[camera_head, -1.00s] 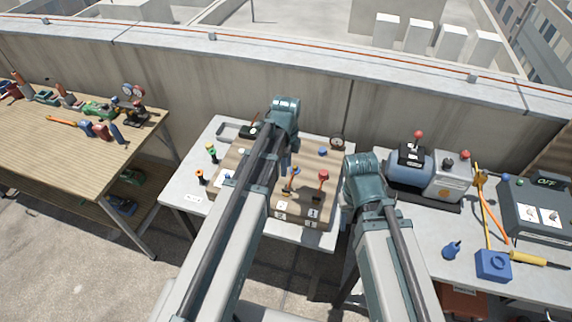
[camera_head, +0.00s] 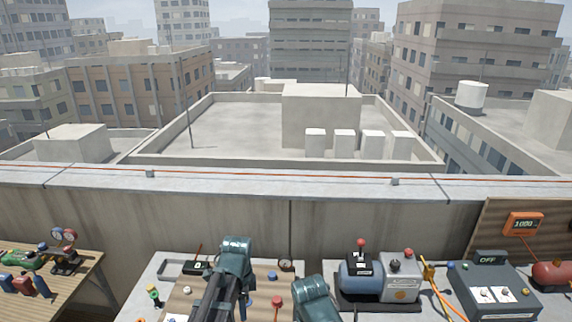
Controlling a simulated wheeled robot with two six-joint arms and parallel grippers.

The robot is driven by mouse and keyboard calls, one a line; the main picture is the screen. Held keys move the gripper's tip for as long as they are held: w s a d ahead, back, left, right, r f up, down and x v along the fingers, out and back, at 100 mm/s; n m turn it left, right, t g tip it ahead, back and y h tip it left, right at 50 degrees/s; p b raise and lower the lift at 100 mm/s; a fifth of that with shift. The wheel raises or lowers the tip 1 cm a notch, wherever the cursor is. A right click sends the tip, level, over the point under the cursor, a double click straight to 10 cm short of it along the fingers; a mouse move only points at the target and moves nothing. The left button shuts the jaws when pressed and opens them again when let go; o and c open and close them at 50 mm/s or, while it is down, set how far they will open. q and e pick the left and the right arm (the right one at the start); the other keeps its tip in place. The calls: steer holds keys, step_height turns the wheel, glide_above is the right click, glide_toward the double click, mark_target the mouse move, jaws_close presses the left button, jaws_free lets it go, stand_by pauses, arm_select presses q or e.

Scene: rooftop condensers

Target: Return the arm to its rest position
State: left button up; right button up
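My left arm comes up from the bottom edge over the wooden board (camera_head: 262,284) on the middle table. Its teal end hides most of my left gripper (camera_head: 243,303); only a small part shows below it, and its fingers cannot be made out. My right arm shows only as a teal rounded joint at the bottom, right of the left arm. My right gripper is not in view. A red knob (camera_head: 277,301) and a blue knob (camera_head: 272,276) stand on the board between the two arms. I see nothing held.
A round dial gauge (camera_head: 285,264) stands at the board's back. At right are a blue-grey pump (camera_head: 362,280), a grey switch box (camera_head: 494,290) marked OFF and a red tank (camera_head: 553,274). A wooden bench (camera_head: 82,287) stands at left. A concrete parapet (camera_head: 220,212) runs behind.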

arm_select(q)
steer(key=s+d+f+n+b, duration=0.2)
steer(key=s+d+n, duration=0.2)
steer(key=s+n, duration=0.2)
steer(key=s+d+f+n+y+b, duration=0.1)
steer(key=s+d+f+n, duration=0.1)
steer(key=s+n, duration=0.4)
steer(key=shift+s+d+b, duration=0.2)
steer(key=shift+d+b, duration=0.15)
steer(key=shift+d, duration=0.55)
